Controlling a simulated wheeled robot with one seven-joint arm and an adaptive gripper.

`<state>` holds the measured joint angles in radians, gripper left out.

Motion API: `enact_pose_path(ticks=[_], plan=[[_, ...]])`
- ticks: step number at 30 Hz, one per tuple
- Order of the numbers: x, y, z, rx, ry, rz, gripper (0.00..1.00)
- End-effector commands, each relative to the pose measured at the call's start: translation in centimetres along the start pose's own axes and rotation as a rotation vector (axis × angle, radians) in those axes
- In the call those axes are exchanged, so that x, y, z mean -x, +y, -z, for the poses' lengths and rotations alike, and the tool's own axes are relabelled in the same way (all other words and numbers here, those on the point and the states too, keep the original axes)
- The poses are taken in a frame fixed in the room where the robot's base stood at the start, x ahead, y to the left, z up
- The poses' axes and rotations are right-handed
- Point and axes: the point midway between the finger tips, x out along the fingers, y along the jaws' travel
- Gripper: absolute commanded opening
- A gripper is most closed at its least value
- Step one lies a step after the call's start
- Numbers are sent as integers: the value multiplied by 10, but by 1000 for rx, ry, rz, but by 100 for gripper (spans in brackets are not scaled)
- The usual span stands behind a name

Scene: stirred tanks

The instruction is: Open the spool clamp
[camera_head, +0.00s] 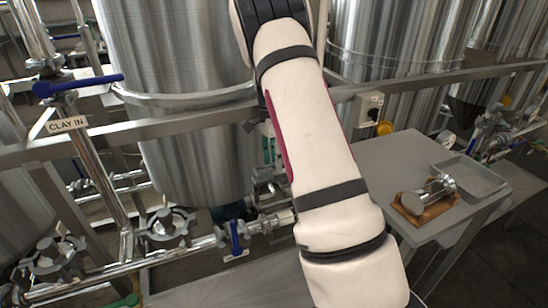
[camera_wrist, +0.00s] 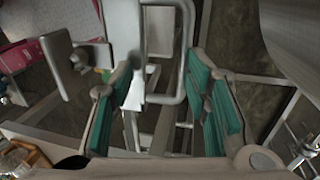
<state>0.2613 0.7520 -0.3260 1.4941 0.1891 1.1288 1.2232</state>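Two metal clamps with star-like hand nuts sit on the pipework at lower left in the head view: a nearer clamp (camera_head: 50,258) and a second clamp (camera_head: 166,228) to its right. Another fitting (camera_head: 268,185) on the line is partly covered by my arm. I cannot tell which one is the spool clamp. In the wrist view my gripper (camera_wrist: 162,85) is open, its teal-padded fingers wide apart with nothing held between them. Grey frame bars show beyond the fingers. In the head view my arm hides most of the gripper. No clamp shows clearly in the wrist view.
A blue-handled valve (camera_head: 235,238) stands on the pipe, and another blue handle (camera_head: 78,85) is at upper left. Steel tanks (camera_head: 180,60) stand behind a rail. A side table (camera_head: 385,160) at right holds a metal spool (camera_head: 432,192) on a wooden block and a tray (camera_head: 470,180).

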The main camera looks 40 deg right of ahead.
Motion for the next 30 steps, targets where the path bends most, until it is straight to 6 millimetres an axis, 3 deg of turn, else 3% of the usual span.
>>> enact_pose_path(ticks=[1, 10, 24, 30], plan=[[-9, 7, 1, -5, -4, -28, 30], [-2, 8, 1, -4, -3, -27, 30], [80, 18, 0, -1, 0, -4, 30], [96, 20, 0, -1, 0, -1, 30]])
